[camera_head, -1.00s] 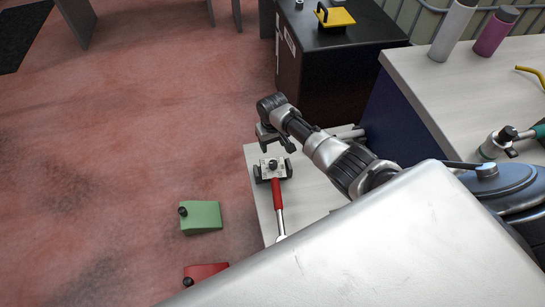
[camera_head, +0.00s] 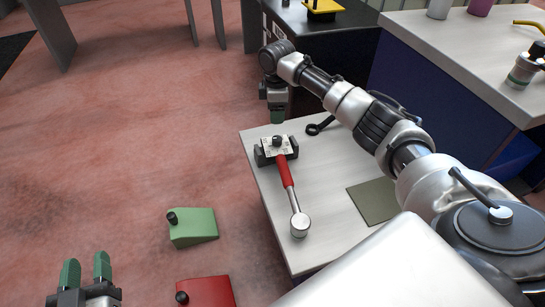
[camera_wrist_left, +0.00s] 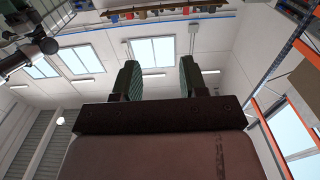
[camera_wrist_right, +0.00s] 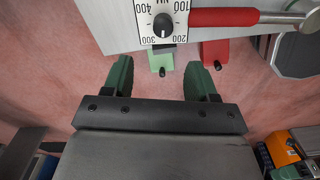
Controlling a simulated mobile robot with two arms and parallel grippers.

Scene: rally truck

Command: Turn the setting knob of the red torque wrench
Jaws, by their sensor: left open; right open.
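The red torque wrench (camera_head: 284,168) lies on the low light table, its silver head toward me. Its white scale plate with a black setting knob (camera_head: 277,141) is at the far end, in a dark holder. In the right wrist view the knob (camera_wrist_right: 163,25) sits on a dial marked 100 to 400, near the top edge. My right gripper (camera_head: 277,118) points down, open and empty, just beyond and above the knob; its green fingers (camera_wrist_right: 159,62) do not touch it. My left gripper (camera_head: 86,265) is open and empty at the lower left, away from the wrench; its fingers (camera_wrist_left: 158,64) point upward.
The low table (camera_head: 263,199) also holds a dark flat pad (camera_head: 373,201) and a dark ring-ended tool (camera_head: 319,125). A green wedge (camera_head: 193,228) and a red wedge (camera_head: 206,291) lie on the floor. A dark cabinet stands behind; a higher workbench (camera_head: 420,48) is at right.

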